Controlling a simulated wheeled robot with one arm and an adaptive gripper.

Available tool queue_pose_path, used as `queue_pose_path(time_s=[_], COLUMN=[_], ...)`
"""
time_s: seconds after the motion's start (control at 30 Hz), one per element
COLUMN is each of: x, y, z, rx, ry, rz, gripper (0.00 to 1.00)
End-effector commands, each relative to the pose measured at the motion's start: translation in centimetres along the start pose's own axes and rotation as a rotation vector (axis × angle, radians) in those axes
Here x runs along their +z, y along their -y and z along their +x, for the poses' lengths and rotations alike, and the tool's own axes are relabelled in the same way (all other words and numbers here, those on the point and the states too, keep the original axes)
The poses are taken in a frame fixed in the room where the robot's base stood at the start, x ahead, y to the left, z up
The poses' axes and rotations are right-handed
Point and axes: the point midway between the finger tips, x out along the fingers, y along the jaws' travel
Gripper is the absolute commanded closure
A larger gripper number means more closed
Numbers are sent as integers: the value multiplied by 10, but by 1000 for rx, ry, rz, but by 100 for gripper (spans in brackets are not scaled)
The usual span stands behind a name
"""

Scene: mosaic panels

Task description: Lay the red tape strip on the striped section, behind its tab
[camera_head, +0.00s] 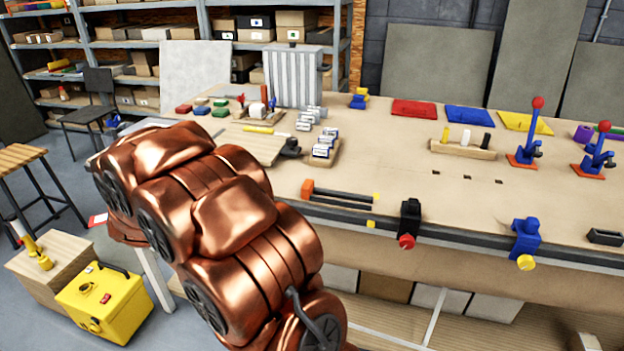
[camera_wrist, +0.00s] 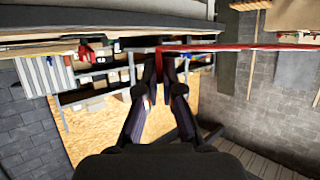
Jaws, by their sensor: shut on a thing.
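The grey-and-white striped panel (camera_head: 292,75) stands upright at the back left of the workbench. It also shows near the left edge of the wrist view (camera_wrist: 44,76). I cannot make out a tab on it. My gripper (camera_wrist: 166,52) shows only in the wrist view; in the head view my copper arm hides it. Its fingers are close together and shut on a thin red strip (camera_wrist: 235,47), which I take to be the red tape. The strip runs rightward from the fingertips, seen nearly edge-on.
Red (camera_head: 414,108), blue (camera_head: 469,114) and yellow (camera_head: 526,123) mats lie at the bench's back. Two red-knobbed levers (camera_head: 537,125) stand at the right. A wooden peg holder (camera_head: 462,150) and a rack of small boxes (camera_head: 323,153) stand mid-bench. Bare bench top lies between them.

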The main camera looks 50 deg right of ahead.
Motion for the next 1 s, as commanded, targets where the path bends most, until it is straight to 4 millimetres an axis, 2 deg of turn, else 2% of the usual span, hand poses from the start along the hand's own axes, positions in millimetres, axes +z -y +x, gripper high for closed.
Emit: queue_pose_path(time_s=[0.03,0.13,0.47,0.67,0.87,1.0], x=[-10,-22,-51,-65,-78,-82], y=[-9,-25,-70,-105,-148,-194], z=[-1,-2,-9,-19,-35,-57], rx=[30,83,234,357,511,682], ry=[-3,-2,-3,1,4,5], rz=[16,36,103,154,219,288], gripper=[100,100,100,100,100,100])
